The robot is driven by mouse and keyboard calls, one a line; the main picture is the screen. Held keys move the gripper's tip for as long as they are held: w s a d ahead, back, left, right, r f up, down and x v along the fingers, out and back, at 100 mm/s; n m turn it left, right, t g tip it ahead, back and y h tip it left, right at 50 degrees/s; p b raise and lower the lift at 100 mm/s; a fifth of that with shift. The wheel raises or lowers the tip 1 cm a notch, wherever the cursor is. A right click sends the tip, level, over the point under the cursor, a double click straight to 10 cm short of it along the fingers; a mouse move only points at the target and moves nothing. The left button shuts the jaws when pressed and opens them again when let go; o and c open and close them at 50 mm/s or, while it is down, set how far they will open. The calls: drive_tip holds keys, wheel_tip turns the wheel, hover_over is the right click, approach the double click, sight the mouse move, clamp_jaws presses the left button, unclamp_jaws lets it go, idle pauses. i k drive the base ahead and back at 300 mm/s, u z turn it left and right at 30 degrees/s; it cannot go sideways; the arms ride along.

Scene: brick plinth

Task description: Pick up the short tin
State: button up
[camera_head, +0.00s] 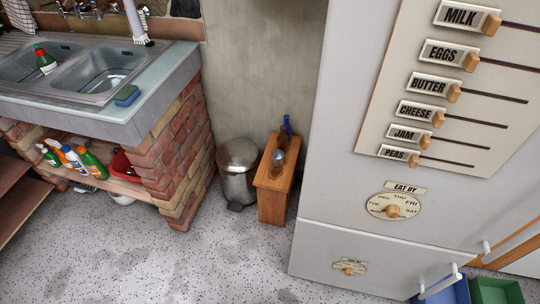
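No object is clearly a short tin. A small grey rounded item (278,158) rests on or against the top of a narrow wooden stand (272,204); it is too small to tell what it is. My gripper is not in view.
A metal pedal bin (238,172) stands between the brick plinth (180,150) and the stand. The plinth carries a sink (85,92) with a green bottle (45,62) and sponge (127,96). Several bottles sit on the shelf below. A white fridge (345,170) stands right. The speckled floor (190,265) in front is clear.

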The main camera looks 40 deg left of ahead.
sight(278, 155)
drive_tip(key=u, duration=3.8)
drive_tip(key=i, duration=2.8)
drive_tip(key=z, duration=3.15)
